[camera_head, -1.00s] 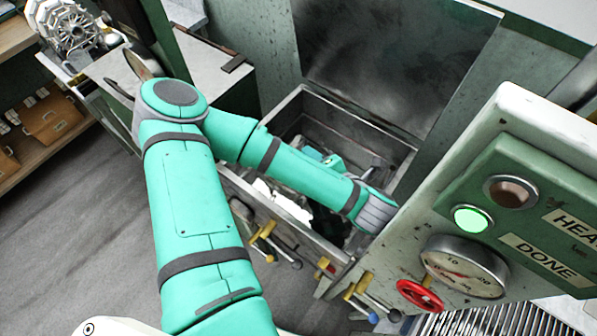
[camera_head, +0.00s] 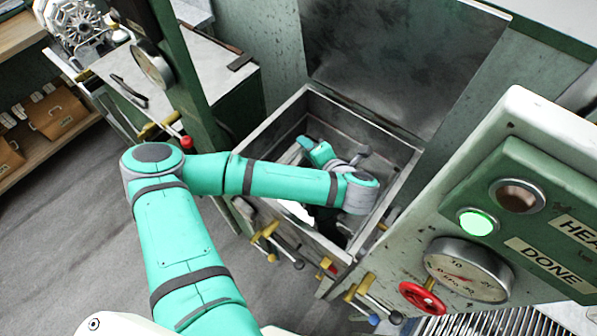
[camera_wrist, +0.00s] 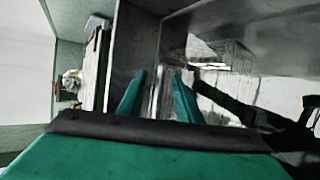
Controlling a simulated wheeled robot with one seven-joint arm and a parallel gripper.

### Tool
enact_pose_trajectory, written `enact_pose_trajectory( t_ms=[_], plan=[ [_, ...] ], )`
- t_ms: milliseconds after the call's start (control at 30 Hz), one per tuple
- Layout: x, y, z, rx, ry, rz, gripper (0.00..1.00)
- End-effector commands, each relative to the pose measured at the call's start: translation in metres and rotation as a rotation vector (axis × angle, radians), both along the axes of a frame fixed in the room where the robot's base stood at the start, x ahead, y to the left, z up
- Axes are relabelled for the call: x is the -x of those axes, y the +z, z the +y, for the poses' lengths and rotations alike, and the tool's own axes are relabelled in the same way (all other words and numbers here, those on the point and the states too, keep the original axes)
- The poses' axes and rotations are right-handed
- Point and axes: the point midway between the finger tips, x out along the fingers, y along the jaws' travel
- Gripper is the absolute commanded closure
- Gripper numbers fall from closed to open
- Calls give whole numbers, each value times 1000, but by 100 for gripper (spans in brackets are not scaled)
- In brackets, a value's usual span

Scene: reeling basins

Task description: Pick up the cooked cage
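The metal basin (camera_head: 285,118) stands open with its lid raised. My gripper (camera_head: 312,148) is inside or just above it, past the bend of my wrist. In the wrist view the two teal fingers of my gripper (camera_wrist: 158,92) stand apart, with a grey gap between them and nothing clearly held. I cannot make out the cooked cage for certain. A white patch (camera_head: 298,212) shows low in the basin, partly hidden by my forearm; I cannot tell if it belongs to the cage. In the wrist view a pale, lattice-like patch (camera_wrist: 228,58) shows right of the fingers.
A control panel (camera_head: 535,205) with a lit green lamp (camera_head: 477,221) by the DONE label stands close at the right. A gauge post (camera_head: 152,65) stands left of the basin. Valve levers (camera_head: 265,240) line the basin's front. Grey floor lies open at left.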

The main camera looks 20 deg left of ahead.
Motion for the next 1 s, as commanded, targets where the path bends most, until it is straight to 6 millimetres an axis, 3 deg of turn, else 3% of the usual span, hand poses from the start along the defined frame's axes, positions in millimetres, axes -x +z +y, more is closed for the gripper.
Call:
enact_pose_trajectory(
  t_ms=[367, 400, 533, 1000],
  plan=[
    [-8, -7, 7, 0, -1, -1, 68],
    [-8, -7, 7, 0, -1, -1, 71],
    [-8, -7, 7, 0, -1, -1, 100],
    [-8, -7, 7, 1, -2, 0, 100]
  ],
)
